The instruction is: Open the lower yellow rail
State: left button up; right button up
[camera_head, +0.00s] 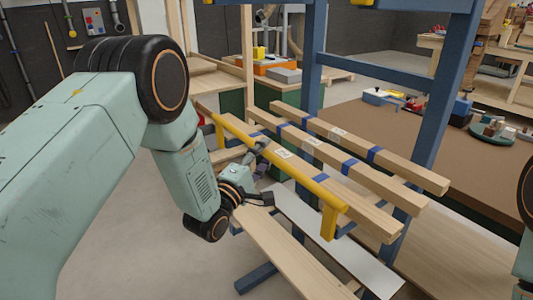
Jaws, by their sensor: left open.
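The lower yellow rail (296,174) runs diagonally across the middle of the view, from upper left to lower right. A yellow end bracket (329,222) hangs down at its near right end. My left gripper (264,178) is open beside the rail's middle, on its near left side. Its upper finger overlaps the rail's edge in the picture; I cannot tell whether it touches. Its other finger is lower, in front of the boards. Nothing shows between the fingers. My right gripper is out of view; only part of my right arm shows at the right edge.
Wooden boards with blue bands (345,160) lie behind and below the rail on a blue frame (448,85). A pale plank (270,245) lies below the gripper. A brown-topped table (400,130) with small items stands behind. Grey floor (170,265) is clear at lower left.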

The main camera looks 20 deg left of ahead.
pick_arm(q)
jog(key=shift+w+a+r, duration=0.15)
jog(key=shift+w+r, duration=0.05)
jog(key=shift+w, duration=0.1)
jog(key=shift+w+d+f, duration=0.1)
jog(key=shift+w+d, duration=0.15)
jog(key=shift+w, duration=0.05)
jog(key=shift+s+a, duration=0.2)
jog(key=c, duration=0.6)
jog(key=shift+w+d, duration=0.1)
jog(key=shift+d, duration=0.05)
grip_shut()
